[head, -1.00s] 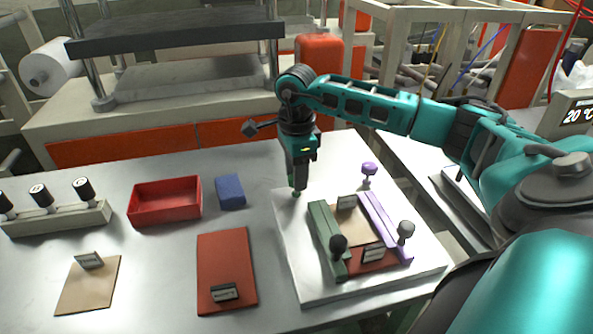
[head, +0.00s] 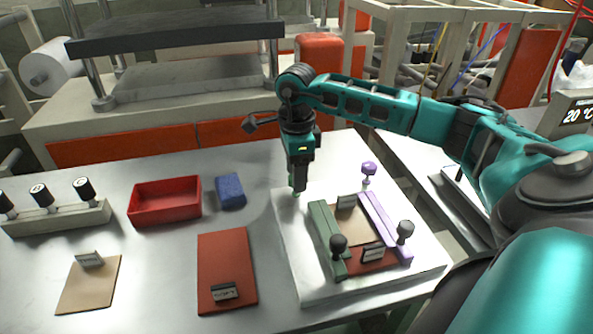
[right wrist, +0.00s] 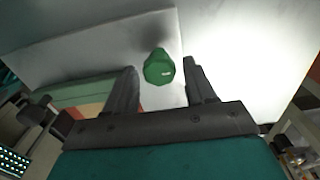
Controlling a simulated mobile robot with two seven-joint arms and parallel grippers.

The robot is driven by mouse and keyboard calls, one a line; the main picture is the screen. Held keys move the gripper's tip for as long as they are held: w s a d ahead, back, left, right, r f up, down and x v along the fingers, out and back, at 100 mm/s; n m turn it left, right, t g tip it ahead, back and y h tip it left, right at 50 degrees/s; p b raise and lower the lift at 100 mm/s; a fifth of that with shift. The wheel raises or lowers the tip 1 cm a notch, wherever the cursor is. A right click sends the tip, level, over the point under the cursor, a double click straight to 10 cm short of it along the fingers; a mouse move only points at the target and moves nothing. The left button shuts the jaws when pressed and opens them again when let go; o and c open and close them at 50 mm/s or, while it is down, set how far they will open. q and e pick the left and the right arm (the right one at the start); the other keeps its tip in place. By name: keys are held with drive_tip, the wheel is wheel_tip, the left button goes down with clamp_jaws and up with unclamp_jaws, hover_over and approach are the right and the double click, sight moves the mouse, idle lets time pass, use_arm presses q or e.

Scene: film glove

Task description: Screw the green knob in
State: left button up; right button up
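The green knob (right wrist: 159,67) shows in the right wrist view between the fingertips of my right gripper (right wrist: 160,72), with gaps on both sides. In the head view only a little of the green knob (head: 296,194) shows, under my right gripper (head: 298,188), at the back left corner of the white plate (head: 290,240). The gripper points down and is open. The green bar (head: 323,228) lies on the plate in front of the knob, with a dark knob at its near end. My left gripper is not in view.
A purple bar (head: 385,225) with a purple knob (head: 369,169) and a grey knob (head: 405,229) lies on the plate's right side. A blue block (head: 230,190), a red tray (head: 165,215) and a red board (head: 225,260) lie to the left. A press stands behind.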

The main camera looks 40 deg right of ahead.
drive_tip(key=shift+o, duration=0.7)
drive_tip(key=shift+f, duration=0.1)
wheel_tip(320, 180, up, 13)
idle(0.5)
